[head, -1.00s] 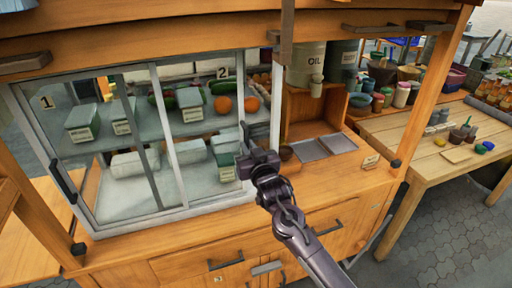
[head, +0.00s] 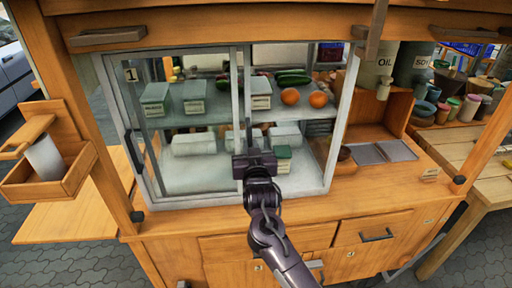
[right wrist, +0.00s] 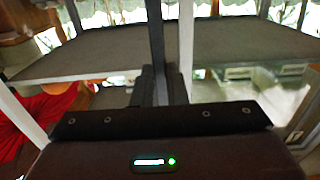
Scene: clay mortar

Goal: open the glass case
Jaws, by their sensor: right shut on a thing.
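The glass case (head: 341,115) stands on the wooden stall counter, with two shelf levels behind its front. The right sliding door's pale edge (head: 248,85) is now near the middle of the front, overlapping the left half. The right part of the front looks open. My right gripper (head: 250,158) is at that edge, shut on the dark upright door handle, which it mostly hides. In the right wrist view the handle (right wrist: 156,45) runs up between the fingers. The left door's black handle (head: 133,151) is at the far left. My left gripper is out of view.
Inside are boxes, cucumbers (head: 292,77) and oranges (head: 290,96). A bowl and grey trays (head: 382,152) lie on the counter right of the case. A wooden holder with a white roll (head: 45,162) hangs at left. A roof beam runs above the case.

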